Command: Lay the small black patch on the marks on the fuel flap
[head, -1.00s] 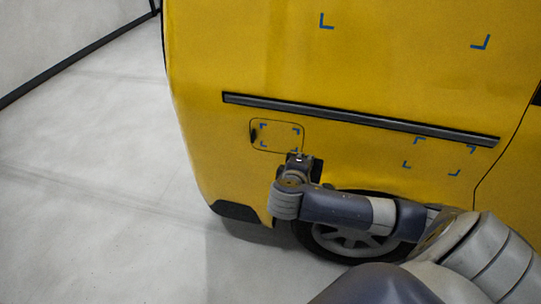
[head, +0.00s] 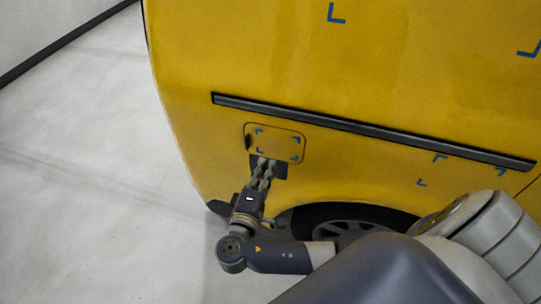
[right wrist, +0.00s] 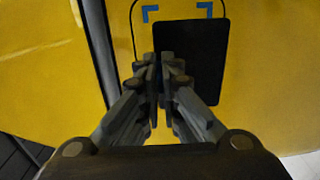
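The small black patch (head: 282,172) is a dark rectangle at the lower edge of the fuel flap (head: 275,142). The flap is yellow, with blue corner marks (head: 296,155) that show above the patch. My right gripper (head: 266,162) reaches up from below, its fingers close together at the patch. In the right wrist view, the narrow fingertips (right wrist: 163,60) are shut on the patch (right wrist: 195,55) near its left side. The patch stands upright, and two blue marks (right wrist: 204,9) show above its top edge. Whether it touches the panel I cannot tell. My left gripper is not in view.
The yellow van side (head: 200,60) fills most of the head view. A black trim strip (head: 370,130) runs above the flap, and a wheel (head: 340,222) is below right. More blue marks (head: 422,183) are at right. Clear grey floor (head: 80,180) lies at left.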

